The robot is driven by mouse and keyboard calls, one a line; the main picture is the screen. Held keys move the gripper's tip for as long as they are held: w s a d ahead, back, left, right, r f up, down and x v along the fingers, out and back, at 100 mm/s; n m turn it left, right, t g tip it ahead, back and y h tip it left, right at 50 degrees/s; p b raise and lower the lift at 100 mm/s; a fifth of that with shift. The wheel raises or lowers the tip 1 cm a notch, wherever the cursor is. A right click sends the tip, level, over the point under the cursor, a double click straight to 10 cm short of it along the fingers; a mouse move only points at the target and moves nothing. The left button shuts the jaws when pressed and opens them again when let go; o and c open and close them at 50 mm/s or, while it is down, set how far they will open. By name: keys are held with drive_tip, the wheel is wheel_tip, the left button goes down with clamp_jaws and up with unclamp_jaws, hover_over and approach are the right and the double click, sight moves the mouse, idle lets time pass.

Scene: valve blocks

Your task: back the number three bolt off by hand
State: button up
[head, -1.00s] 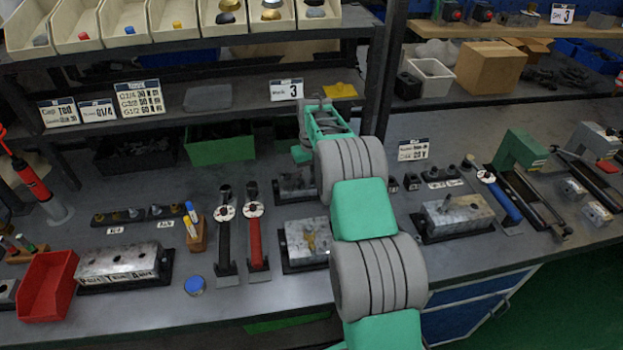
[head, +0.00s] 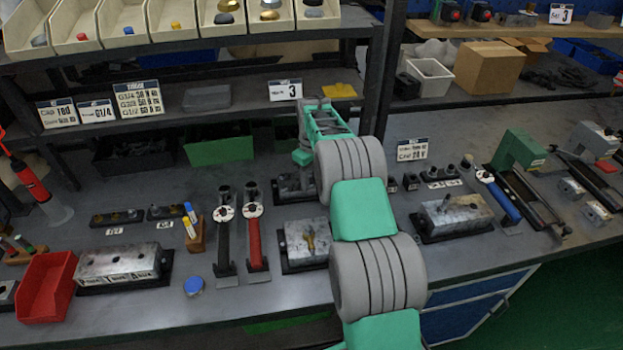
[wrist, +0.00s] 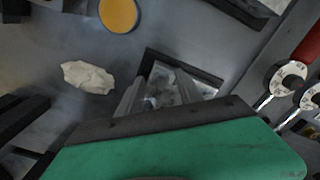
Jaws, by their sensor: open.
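A small metal block on a dark base (head: 294,187) stands at the back of the bench, below the shelf card with a 3 (head: 286,89). My arm covers its right part. My gripper (wrist: 163,92) is open and above this block, with a pale finger on each side of the picture's middle. The block's face (wrist: 180,90) shows between and beyond the fingers. A small bolt-like shape (wrist: 152,102) shows near the fingertips, too blurred to identify. I see no number on it, and no contact is clear. A nearer metal block (head: 307,240) carries a brass-coloured fitting.
Black-handled (head: 224,238) and red-handled (head: 256,238) dial wrenches stand left of the blocks. A white crumpled cloth (wrist: 88,77) and a yellow disc (wrist: 118,15) lie near the gripper. The shelf (head: 230,105) overhangs the bench's back. A green bin (head: 220,148) sits beneath.

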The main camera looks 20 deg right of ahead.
sight(311, 183)
wheel_tip(311, 183, up, 8)
drive_tip(key=shift+f+b, duration=0.1)
drive_tip(key=shift+b, duration=0.55)
drive_tip(key=s+a+r+m+t, duration=0.2)
drive_tip(key=s+a+r, duration=0.6)
drive_tip(key=s+r, duration=0.25)
drive_tip(key=s+a+f+m, duration=0.1)
drive_tip(key=s+a+f, duration=0.1)
drive_tip(key=s, duration=0.8)
drive_tip(key=s+a+f+m+t, duration=0.1)
drive_tip(key=s+a, duration=0.3)
drive_tip(key=s, duration=0.7)
drive_tip(key=shift+f+m+t, duration=0.3)
drive_tip(key=shift+f, duration=0.5)
drive_tip(key=shift+s, duration=0.1)
